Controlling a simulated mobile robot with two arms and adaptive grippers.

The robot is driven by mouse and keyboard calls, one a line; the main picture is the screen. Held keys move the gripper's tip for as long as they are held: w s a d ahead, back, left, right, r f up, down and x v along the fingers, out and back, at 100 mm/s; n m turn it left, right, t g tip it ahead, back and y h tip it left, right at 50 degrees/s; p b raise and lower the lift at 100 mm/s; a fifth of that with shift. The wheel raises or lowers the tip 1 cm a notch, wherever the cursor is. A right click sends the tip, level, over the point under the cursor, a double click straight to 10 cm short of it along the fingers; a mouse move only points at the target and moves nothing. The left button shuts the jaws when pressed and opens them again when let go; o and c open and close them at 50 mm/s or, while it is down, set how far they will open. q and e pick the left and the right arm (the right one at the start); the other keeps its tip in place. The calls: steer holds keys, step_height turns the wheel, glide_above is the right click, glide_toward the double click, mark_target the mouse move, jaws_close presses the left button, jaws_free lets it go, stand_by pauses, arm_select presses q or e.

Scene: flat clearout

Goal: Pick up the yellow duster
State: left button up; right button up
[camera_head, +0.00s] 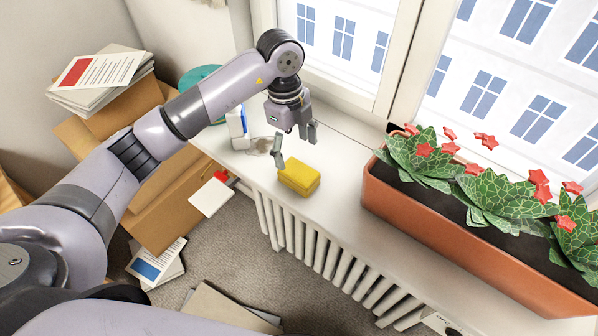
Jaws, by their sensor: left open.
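The yellow duster (300,179) is a small block-shaped yellow thing on the white windowsill (345,215), near its front edge above the radiator. My left gripper (296,147) is open and empty, just above and behind the duster, with its fingers pointing down. One finger comes close to the duster's upper left; I cannot tell whether it touches. My right gripper is not in view.
A terracotta planter (470,248) with red-flowered plants stands on the sill to the right. A white and blue container (238,128) stands left of the gripper. The window is behind. Cardboard boxes (165,200) and papers (158,262) crowd the left. A white radiator (330,258) is below.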

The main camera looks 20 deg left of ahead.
mark_target(299, 171)
arm_select(q)
steer(key=f, duration=0.4)
steer(key=shift+d+p, duration=0.25)
steer(key=shift+p, duration=0.05)
steer(key=shift+d+f, duration=0.1)
steer(key=shift+f, duration=0.2)
steer(key=f+p, duration=0.1)
steer(key=f, duration=0.2)
steer(key=shift+d+f+p, duration=0.2)
steer(key=shift+f+p, duration=0.1)
steer(key=shift+p, duration=0.1)
steer(key=shift+f, duration=0.4)
steer(key=c, duration=1.2)
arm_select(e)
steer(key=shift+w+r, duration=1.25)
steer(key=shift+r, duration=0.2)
